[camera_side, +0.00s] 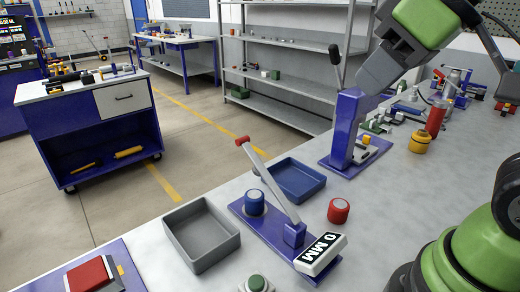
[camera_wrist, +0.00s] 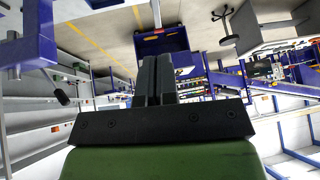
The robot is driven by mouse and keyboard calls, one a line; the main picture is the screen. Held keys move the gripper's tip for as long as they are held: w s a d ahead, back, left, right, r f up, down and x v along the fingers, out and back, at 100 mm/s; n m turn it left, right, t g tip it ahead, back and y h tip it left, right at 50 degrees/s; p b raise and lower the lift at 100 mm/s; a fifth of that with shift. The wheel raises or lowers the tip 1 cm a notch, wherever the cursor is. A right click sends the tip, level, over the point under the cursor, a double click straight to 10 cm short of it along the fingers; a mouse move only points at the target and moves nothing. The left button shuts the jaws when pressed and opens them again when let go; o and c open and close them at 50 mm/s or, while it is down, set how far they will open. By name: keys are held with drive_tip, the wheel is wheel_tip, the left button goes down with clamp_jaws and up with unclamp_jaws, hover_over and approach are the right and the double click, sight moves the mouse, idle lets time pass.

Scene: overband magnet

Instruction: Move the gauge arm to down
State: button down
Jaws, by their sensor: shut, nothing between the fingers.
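The gauge arm (camera_side: 268,180) is a silver bar with a red tip. It slants up to the left from a pivot block at the right end of a blue base plate (camera_side: 262,232), its tip raised. A label reading "0 MM" (camera_side: 320,254) sits by the pivot. A blue cylinder (camera_side: 254,202) stands on the plate near the bar. My gripper (camera_side: 368,82) is at the upper right, well above the bench and apart from the gauge, near a tall blue post. In the wrist view my gripper's fingers (camera_wrist: 157,78) are together and empty. I cannot make out the gauge there.
A grey tray (camera_side: 201,235) and a blue tray (camera_side: 294,179) flank the gauge. A red cylinder (camera_side: 338,211) stands right of it. The blue post (camera_side: 345,130) with a black-knobbed lever stands behind. A red block (camera_side: 88,275) and green button (camera_side: 257,284) are at the front.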

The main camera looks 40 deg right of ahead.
drive_tip(key=w+n+g, duration=0.1)
drive_tip(key=w+n, duration=0.6)
drive_tip(key=n+h, duration=0.2)
drive_tip(key=n, duration=0.8)
approach(243, 138)
drive_tip(key=shift+g, duration=0.4)
drive_tip(key=x, duration=0.7)
drive_tip(key=shift+w+f, duration=0.15)
drive_tip(key=shift+w, duration=0.2)
drive_tip(key=shift+w+f, duration=0.1)
